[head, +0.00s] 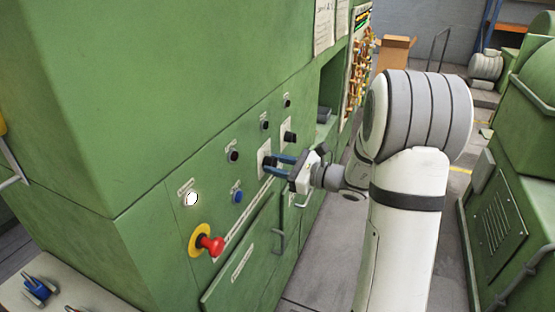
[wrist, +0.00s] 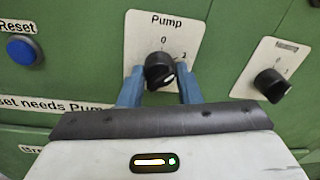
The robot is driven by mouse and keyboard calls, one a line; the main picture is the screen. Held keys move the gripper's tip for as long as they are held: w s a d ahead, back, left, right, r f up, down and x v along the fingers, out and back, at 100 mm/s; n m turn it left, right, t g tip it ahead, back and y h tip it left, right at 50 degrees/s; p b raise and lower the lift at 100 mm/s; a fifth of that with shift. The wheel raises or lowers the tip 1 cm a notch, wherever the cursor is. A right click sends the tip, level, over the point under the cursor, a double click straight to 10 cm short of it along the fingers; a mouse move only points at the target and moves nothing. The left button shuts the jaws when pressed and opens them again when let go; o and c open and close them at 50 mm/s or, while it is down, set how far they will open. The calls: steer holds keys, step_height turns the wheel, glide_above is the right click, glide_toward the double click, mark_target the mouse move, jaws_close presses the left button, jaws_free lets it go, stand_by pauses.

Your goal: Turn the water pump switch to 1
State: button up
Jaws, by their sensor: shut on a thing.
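A small white mark shows on the knob's lower right face. My gripper (wrist: 160,78) has its two blue fingers on either side of the knob and is shut on it. In the head view my gripper (head: 277,165) reaches the green panel from the right, and its fingers partly hide the pump plate (head: 264,156). Exactly where the knob points is hard to tell.
A similar black knob (wrist: 271,84) sits to the right. The blue Reset button (wrist: 21,50) is to the left. The red emergency button (head: 212,245), white lamp (head: 191,199) and several black controls share the green panel (head: 150,225). Green machinery (head: 510,215) stands across the aisle.

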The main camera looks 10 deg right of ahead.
steer(key=m+p, duration=0.2)
steer(key=m, duration=0.1)
steer(key=shift+m+g, duration=0.3)
stand_by(0.3)
steer(key=o, duration=1)
steer(key=shift+c, duration=0.2)
steer(key=b+v, duration=0.1)
steer(key=v, duration=0.6)
steer(key=shift+s+d, duration=0.3)
